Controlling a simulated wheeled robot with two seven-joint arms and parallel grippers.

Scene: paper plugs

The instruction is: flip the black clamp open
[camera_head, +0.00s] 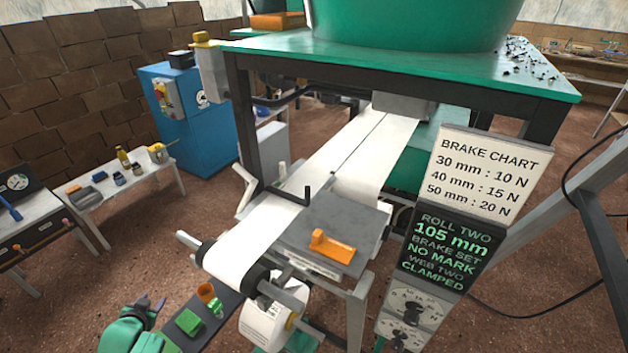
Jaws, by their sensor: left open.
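The black clamp (281,193) is a dark bar lying across the white paper web (262,222), with an upturned end at its right. It appears down on the paper. The display (440,248) reads "web two clamped". My left gripper (150,304) is at the lower left, green with dark fingers, open and empty. It is well below and left of the clamp, not touching it. My right gripper is not in view.
A grey plate with an orange tool (332,245) lies right of the web. A paper roll (270,318) hangs below. A green-topped frame (400,62) stands behind.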

